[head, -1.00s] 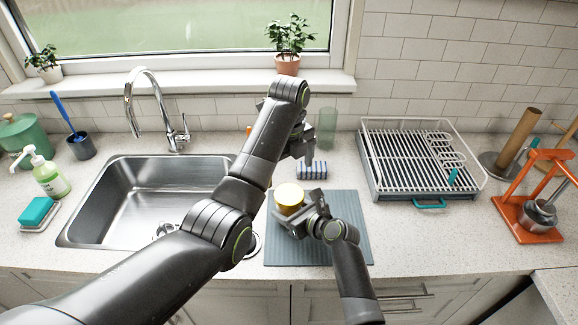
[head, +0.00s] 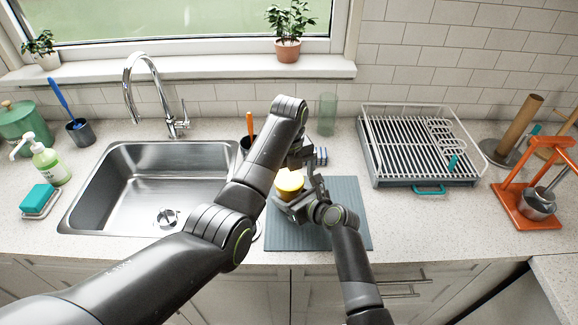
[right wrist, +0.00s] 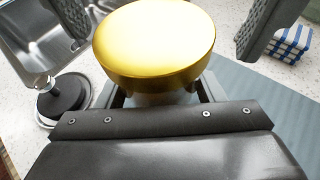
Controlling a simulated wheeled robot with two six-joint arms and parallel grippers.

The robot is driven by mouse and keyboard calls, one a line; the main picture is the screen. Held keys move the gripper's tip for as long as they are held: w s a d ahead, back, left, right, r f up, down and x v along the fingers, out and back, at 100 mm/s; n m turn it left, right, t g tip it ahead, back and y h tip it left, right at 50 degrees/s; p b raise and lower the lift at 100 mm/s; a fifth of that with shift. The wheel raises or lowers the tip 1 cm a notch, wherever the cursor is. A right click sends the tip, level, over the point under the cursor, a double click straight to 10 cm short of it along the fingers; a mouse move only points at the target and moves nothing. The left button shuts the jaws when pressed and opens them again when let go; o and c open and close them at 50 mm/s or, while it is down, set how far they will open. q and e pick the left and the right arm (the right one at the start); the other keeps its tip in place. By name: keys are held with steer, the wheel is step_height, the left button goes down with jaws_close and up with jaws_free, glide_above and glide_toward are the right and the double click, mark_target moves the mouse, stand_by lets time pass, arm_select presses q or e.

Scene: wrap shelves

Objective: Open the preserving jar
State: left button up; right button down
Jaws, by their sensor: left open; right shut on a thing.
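The preserving jar stands on the grey-blue mat (head: 345,225), with a gold lid (head: 289,182) on top. In the right wrist view the lid (right wrist: 155,45) hides most of the jar body. My right gripper (head: 302,205) is shut on the jar, low beneath the lid, from the front right. My left gripper (head: 298,157) is open just behind and above the lid, partly hidden by its own arm. In the right wrist view its dark, textured fingers (right wrist: 163,22) seem to stand apart on either side of the lid, with gaps between.
The sink (head: 145,190) lies to the left. A dish rack (head: 420,150) stands right, with an orange press (head: 530,195) beyond. The mat's right part is clear.

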arm_select(q)
steer(key=shift+f, duration=0.1)
steer(key=c, duration=1.1)
steer(key=n, duration=0.4)
steer(key=shift+n, duration=0.3)
steer(key=n, duration=0.5)
steer(key=shift+n, duration=0.3)
steer(key=o, duration=1.1)
steer(key=shift+c, duration=0.2)
